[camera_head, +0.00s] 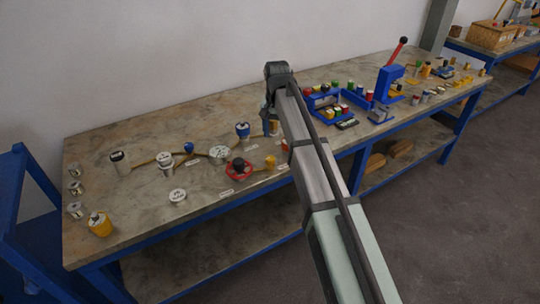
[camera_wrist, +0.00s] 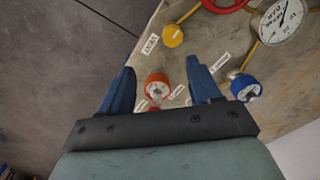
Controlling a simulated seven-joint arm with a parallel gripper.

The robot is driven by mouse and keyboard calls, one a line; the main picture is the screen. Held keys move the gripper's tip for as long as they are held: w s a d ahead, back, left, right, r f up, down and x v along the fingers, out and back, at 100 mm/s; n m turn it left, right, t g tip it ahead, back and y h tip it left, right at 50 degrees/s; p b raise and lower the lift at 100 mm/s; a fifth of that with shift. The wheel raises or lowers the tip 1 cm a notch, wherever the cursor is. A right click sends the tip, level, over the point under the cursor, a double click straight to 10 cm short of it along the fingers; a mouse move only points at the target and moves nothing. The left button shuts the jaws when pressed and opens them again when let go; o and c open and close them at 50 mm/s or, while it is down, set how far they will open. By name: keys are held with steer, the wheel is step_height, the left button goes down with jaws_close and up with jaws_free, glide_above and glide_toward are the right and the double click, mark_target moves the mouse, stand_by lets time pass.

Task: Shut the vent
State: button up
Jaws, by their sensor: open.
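In the wrist view an orange-red round knob (camera_wrist: 158,86) with a pale face lies between the fingers of my gripper (camera_wrist: 160,68), which is open. No contact shows. A blue knob (camera_wrist: 244,88) with a white face is to the right, a yellow knob (camera_wrist: 173,36) above, and part of a red handwheel (camera_wrist: 226,4) at the top edge.
A dial gauge (camera_wrist: 280,21) is at the top right of the wrist view. Blue trays (camera_head: 325,101) and a red-handled blue press (camera_head: 388,82) stand to the right.

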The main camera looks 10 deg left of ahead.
mark_target(270, 157)
steer(key=f, duration=0.3)
steer(key=a+f, duration=0.1)
steer(key=f, duration=0.3)
steer(key=a+f, duration=0.1)
steer(key=f, duration=0.2)
steer(key=shift+s+a+f, duration=0.1)
steer(key=shift+s+f, duration=0.05)
steer(key=shift+f, duration=0.25)
steer(key=shift+c, duration=0.2)
steer(key=c, duration=1)
